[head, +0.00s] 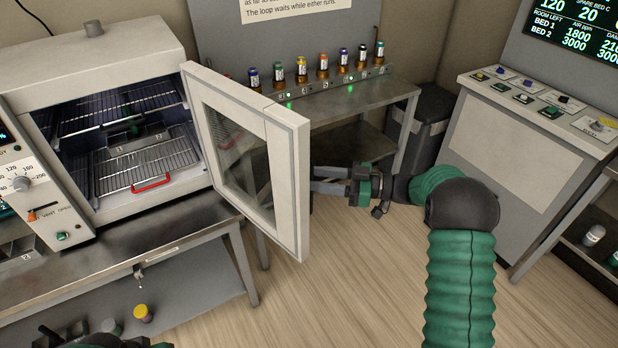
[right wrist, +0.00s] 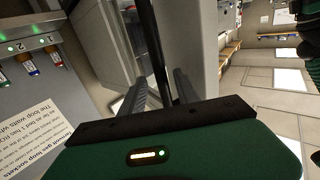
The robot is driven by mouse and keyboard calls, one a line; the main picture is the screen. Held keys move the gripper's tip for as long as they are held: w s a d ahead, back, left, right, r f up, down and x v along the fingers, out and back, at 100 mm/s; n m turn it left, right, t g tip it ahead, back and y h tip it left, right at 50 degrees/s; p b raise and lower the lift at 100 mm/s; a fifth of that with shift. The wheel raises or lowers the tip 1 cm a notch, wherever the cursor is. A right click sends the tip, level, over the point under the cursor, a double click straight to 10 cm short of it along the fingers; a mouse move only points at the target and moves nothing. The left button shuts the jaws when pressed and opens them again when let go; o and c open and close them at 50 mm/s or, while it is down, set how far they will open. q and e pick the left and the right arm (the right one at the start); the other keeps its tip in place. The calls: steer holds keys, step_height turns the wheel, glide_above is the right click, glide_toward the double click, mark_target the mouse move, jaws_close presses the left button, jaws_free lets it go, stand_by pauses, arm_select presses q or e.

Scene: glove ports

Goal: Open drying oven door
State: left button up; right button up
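The drying oven (head: 100,60) stands on a bench at the left in the head view. Its windowed door (head: 285,165) is swung wide open toward the right, and the wire racks inside show. My right gripper (head: 318,180) is just right of the door's free edge, its two fingers pointing left with a gap between them; the tips are partly hidden by the door. In the right wrist view a dark bar (right wrist: 150,40), apparently the door handle, runs between the spread fingers (right wrist: 160,80). Part of my left gripper (head: 85,341) shows at the bottom edge; its fingers are unclear.
A red handle (head: 151,183) sits at the front of the lower rack. A metal table (head: 350,105) with a row of vials (head: 323,66) stands behind the door. A control console (head: 530,130) is at the right. Wooden floor is clear in front.

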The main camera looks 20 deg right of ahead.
steer(key=b+v, duration=0.1)
steer(key=v, duration=1.3)
steer(key=shift+d, duration=0.3)
steer(key=shift+f, duration=0.1)
steer(key=w+a+r+m+t+h, duration=0.1)
steer(key=w+m+t+h, duration=0.2)
steer(key=w+h, duration=0.25)
steer(key=w+a+r+m+t+h, duration=0.2)
steer(key=w+m+t+h, duration=0.15)
steer(key=w, duration=0.35)
steer(key=s+a+f+m+g+h, duration=0.1)
steer(key=s+a+f+g, duration=0.3)
steer(key=s, duration=0.6)
steer(key=s+a+f+m+g+h, duration=0.2)
steer(key=s+a+f+g+h, duration=0.1)
steer(key=s+f, duration=0.5)
steer(key=s+a+f+m+g+h, duration=0.2)
steer(key=s+a+f+g, duration=0.4)
steer(key=s, duration=0.7)
steer(key=shift+h+p, duration=0.3)
steer(key=shift+p, duration=0.1)
